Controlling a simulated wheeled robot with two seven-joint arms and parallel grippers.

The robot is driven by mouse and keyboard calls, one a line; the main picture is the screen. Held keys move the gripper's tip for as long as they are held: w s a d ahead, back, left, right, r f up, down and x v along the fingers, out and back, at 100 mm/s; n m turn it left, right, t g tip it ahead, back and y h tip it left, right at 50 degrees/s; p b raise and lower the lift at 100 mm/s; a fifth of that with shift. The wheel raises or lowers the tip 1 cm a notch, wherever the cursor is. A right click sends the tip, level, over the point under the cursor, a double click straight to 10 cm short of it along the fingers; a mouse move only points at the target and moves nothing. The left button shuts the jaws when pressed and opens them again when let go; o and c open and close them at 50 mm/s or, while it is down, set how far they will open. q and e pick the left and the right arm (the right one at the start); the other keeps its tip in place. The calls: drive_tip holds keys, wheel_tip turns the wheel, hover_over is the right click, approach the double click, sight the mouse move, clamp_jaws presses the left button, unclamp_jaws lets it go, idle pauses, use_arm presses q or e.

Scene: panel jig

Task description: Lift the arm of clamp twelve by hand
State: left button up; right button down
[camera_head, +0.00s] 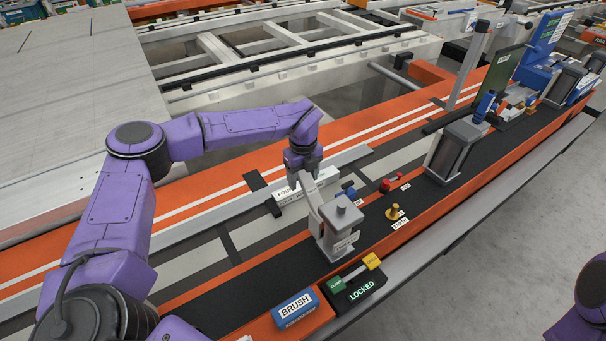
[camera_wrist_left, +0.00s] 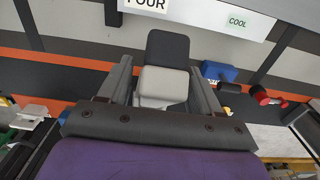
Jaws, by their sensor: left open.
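A grey clamp (camera_head: 338,228) stands on the dark strip of the jig; the small label on its front is too small to read, so I cannot tell its number. My left gripper (camera_head: 306,183) points down at the clamp's pale arm, just left of its body. In the left wrist view, the open fingers (camera_wrist_left: 163,95) stand on either side of the clamp arm (camera_wrist_left: 165,84), which has a dark end block (camera_wrist_left: 167,48). Gaps show at both sides, but I cannot tell whether a finger touches. My right gripper is out of view.
A green and yellow lever on a LOCKED plate (camera_head: 360,288) and a blue BRUSH box (camera_head: 295,308) sit in front of the clamp. A taller grey clamp (camera_head: 455,148) stands farther back.

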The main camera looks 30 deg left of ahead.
sight(307, 179)
use_arm(q)
clamp_jaws()
drive_tip(key=shift+d, duration=0.1)
drive_tip(key=shift+s+d+r+t+y+b, duration=0.15)
drive_tip(key=shift+d+r+t+y+b, duration=0.15)
drive_tip(key=shift+r+y+b, duration=0.15)
drive_tip(key=shift+s+d+r+t+y+b, duration=0.45)
drive_tip(key=shift+d+r+t+y+b, duration=0.2)
drive_tip(key=shift+y+b, duration=0.35)
drive_tip(key=d+y+b, duration=0.1)
drive_tip(key=s+d+r+t+y+b, duration=0.1)
drive_tip(key=shift+s+d+r+y+b, duration=0.15)
drive_tip(key=shift+d+r+y+b, duration=0.05)
drive_tip(key=shift+y+b, duration=0.1)
drive_tip(key=shift+s+d+r+t+y+b, duration=0.2)
drive_tip(key=shift+s+d+t+y+b, duration=0.1)
drive_tip(key=shift+d+t+y+b, duration=0.15)
drive_tip(key=shift+s+d+r+t+y+b, duration=0.2)
drive_tip(key=shift+s+d+t+y+b, duration=0.1)
drive_tip(key=shift+d+y+b, duration=0.15)
